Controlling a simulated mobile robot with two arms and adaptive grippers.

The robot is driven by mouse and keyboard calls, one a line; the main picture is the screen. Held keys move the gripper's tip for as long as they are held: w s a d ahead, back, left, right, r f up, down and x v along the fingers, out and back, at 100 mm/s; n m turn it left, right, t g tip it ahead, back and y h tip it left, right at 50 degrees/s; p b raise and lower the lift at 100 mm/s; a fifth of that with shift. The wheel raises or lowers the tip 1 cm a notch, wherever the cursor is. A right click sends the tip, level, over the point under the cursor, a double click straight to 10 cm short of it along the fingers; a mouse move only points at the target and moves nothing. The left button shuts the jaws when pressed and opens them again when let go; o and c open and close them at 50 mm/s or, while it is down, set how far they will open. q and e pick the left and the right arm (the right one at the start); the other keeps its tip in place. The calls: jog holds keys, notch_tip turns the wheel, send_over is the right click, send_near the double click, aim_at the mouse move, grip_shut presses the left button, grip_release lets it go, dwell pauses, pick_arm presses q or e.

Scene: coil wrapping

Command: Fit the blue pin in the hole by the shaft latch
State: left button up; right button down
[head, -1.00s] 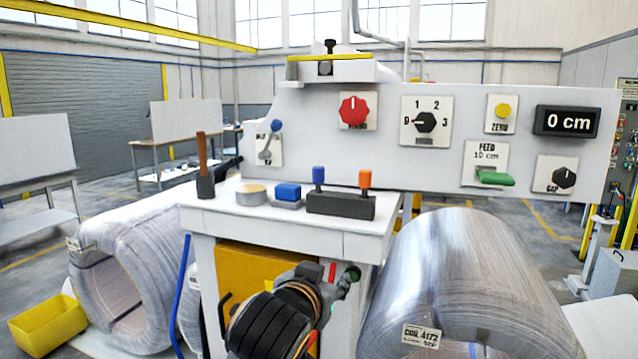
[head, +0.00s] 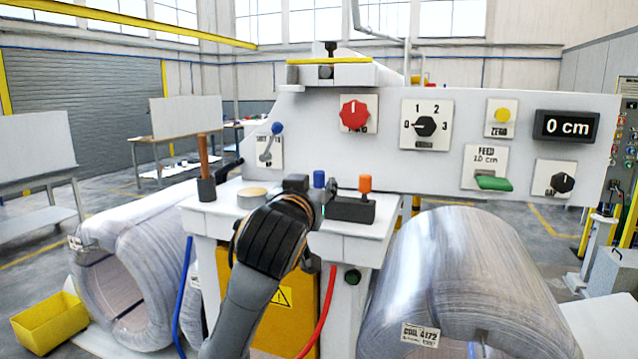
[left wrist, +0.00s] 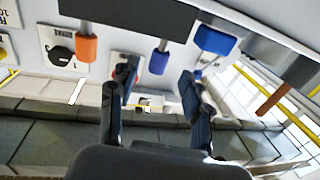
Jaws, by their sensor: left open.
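The blue pin (head: 319,178) stands upright in the dark block (head: 352,209) on the white bench, left of an orange pin (head: 365,183). My left gripper (head: 306,190) is at that block, open and empty. In the left wrist view, the blue pin (left wrist: 159,58) appears between the open fingers (left wrist: 157,76), just beyond their tips; I cannot tell if they touch it. The orange pin (left wrist: 86,48) shows to the left there.
A tan roll (head: 251,198) and a cup with a brown handle (head: 206,188) stand at left. The control panel (head: 460,120) rises behind. A large wrapped coil (head: 470,280) stands at right.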

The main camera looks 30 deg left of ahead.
aim_at(318, 178)
pick_arm(q)
jog(key=shift+w+a+r+p, duration=0.15)
jog(key=shift+w+p, duration=0.15)
jog(key=shift+w, duration=0.1)
jog(key=p+x, duration=0.2)
jog(key=x, duration=0.1)
jog(key=shift+w+a, duration=0.1)
jog(key=shift+w, duration=0.2)
jog(key=shift+w+a, duration=0.2)
jog(key=shift+w, duration=0.15)
jog(key=shift+d, duration=0.1)
grip_shut()
